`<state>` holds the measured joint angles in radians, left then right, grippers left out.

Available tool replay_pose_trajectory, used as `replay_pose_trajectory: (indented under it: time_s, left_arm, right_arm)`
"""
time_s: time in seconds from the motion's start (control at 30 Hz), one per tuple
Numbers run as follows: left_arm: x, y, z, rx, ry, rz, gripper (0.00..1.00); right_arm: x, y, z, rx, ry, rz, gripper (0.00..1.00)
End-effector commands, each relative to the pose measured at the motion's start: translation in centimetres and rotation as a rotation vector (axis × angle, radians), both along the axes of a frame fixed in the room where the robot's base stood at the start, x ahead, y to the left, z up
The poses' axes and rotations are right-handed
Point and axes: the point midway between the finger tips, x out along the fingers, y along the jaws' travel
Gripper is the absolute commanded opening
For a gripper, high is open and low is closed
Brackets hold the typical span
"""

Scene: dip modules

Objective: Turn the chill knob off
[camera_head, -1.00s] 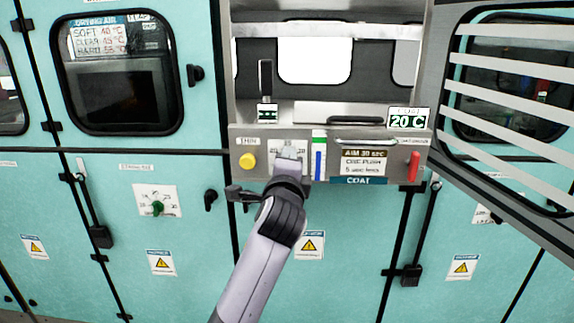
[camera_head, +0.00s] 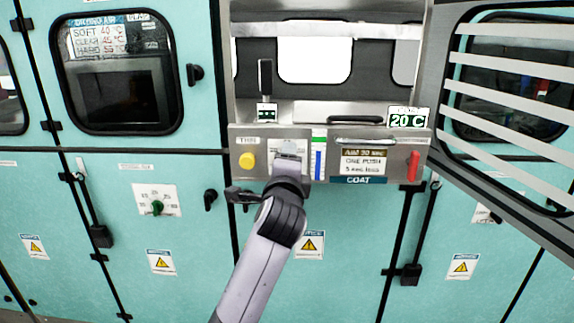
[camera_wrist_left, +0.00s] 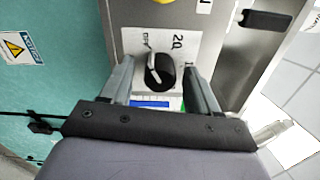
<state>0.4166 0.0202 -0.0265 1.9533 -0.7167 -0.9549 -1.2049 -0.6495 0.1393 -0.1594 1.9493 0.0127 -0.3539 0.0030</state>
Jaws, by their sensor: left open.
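The knob (camera_wrist_left: 160,72) is black with a white pointer line and sits on a white label plate in the left wrist view. The plate carries the word OFF and the number 20. The white line points up toward the OFF side. My left gripper (camera_wrist_left: 161,84) is open, with one finger on each side of the knob; I cannot tell whether they touch it. In the head view my left gripper (camera_head: 289,162) is at the control panel and hides the knob, with the top of its label plate (camera_head: 288,145) showing above. My right gripper is out of view.
A yellow button (camera_head: 247,161) is just left of the gripper on the steel panel. A blue-green level strip (camera_head: 318,160) is close on the right, and a red handle (camera_head: 413,166) is farther right. A green knob (camera_head: 157,208) is on the lower left door.

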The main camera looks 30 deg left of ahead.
Motion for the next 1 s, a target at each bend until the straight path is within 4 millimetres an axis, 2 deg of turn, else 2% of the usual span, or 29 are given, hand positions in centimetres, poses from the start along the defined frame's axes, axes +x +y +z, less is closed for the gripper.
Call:
replay_pose_trajectory:
  time_s: [0.5,1.0]
  left_arm:
    - [-5.4,-3.4,-0.2,-0.002,0.001,-0.002,0.61]
    - [-5.9,-3.6,-0.1,-0.002,0.001,-0.001,0.61]
  right_arm:
    - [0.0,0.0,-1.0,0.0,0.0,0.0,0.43]
    - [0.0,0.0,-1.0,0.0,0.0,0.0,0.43]
